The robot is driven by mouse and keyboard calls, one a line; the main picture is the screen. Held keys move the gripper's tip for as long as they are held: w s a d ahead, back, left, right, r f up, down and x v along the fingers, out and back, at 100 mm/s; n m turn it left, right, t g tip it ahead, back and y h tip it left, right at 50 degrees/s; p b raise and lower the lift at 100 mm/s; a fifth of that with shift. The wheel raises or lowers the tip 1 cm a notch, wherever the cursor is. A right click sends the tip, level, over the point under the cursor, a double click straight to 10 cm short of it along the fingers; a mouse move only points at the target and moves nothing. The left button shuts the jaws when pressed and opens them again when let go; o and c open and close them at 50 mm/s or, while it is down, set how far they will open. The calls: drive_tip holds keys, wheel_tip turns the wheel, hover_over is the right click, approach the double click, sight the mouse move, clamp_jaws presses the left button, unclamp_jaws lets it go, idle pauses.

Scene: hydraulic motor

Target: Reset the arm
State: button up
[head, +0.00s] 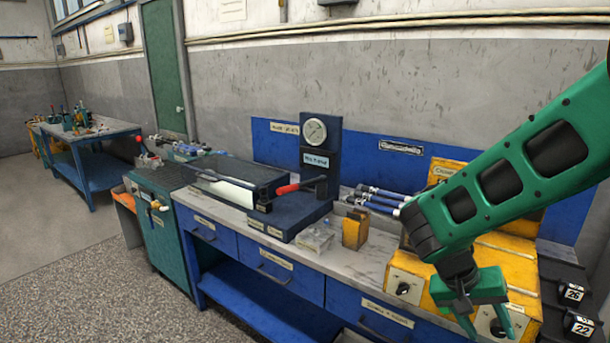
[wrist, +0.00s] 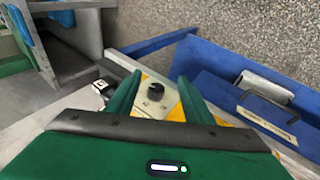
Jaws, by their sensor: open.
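My green arm reaches in from the right in the head view. My gripper (head: 492,318) points down in front of the yellow control box (head: 407,272) at the right end of the bench. Its two green fingers are apart with nothing between them. In the wrist view my gripper (wrist: 157,82) also shows spread fingers. A black knob (wrist: 156,91) on the yellow box's pale panel appears between and beyond them. I cannot tell whether a finger touches the box.
The blue workbench (head: 290,266) carries a pressure gauge (head: 314,132), a red-handled lever (head: 287,189) and a small yellow block (head: 355,229). Black weights (head: 579,325) stand at the lower right. A blue table (head: 95,160) stands far left. The floor (head: 70,260) in front is clear.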

drive_tip(key=s+d+r+y, duration=0.2)
drive_tip(key=s+r+y, duration=0.1)
drive_tip(key=s, duration=0.5)
drive_tip(key=s+d+r+t+y, duration=0.1)
drive_tip(key=s+d+r+y, duration=0.1)
drive_tip(key=s, duration=0.6)
drive_tip(key=shift+r+m+y, duration=0.4)
drive_tip(key=shift+r+y, duration=0.3)
drive_tip(key=shift+y, duration=0.3)
